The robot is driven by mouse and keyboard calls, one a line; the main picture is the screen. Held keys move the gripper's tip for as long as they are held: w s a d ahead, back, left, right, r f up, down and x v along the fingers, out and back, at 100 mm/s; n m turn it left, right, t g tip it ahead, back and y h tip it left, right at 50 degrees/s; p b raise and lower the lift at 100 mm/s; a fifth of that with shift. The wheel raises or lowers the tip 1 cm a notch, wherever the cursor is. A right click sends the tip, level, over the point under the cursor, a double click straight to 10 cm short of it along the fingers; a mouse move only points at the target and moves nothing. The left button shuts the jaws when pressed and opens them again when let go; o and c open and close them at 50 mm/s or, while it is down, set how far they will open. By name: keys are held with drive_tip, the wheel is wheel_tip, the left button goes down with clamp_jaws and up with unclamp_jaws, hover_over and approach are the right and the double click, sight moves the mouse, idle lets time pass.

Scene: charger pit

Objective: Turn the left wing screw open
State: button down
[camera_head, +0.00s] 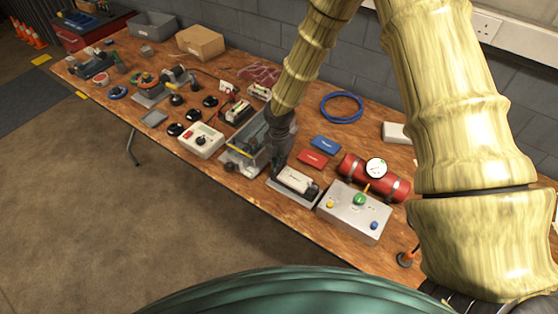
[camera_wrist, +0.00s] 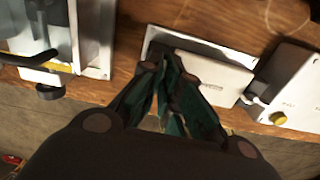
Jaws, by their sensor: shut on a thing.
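A pale, box-like unit (camera_head: 297,181) lies on a grey metal plate near the table's front edge. It also shows in the wrist view (camera_wrist: 218,78). My gripper (camera_head: 277,172) reaches down at its left end. In the wrist view, the green-and-dark fingers of my gripper (camera_wrist: 168,62) come together at that end, shut on the left wing screw. The screw itself is hidden between the fingertips, so I cannot tell its angle. A dark knob (camera_wrist: 249,96) shows at the unit's right end.
A metal box with coloured buttons (camera_head: 355,208) stands close on the right. A grey open-topped fixture (camera_head: 240,160) stands close on the left. Behind are red (camera_head: 312,159) and blue (camera_head: 326,144) packets and a red cylinder with a gauge (camera_head: 393,188).

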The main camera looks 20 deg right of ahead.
drive_tip(key=shift+n, duration=0.3)
drive_tip(key=c, duration=1.6)
unclamp_jaws()
drive_tip(key=shift+c, duration=0.2)
wheel_tip(320, 180, up, 12)
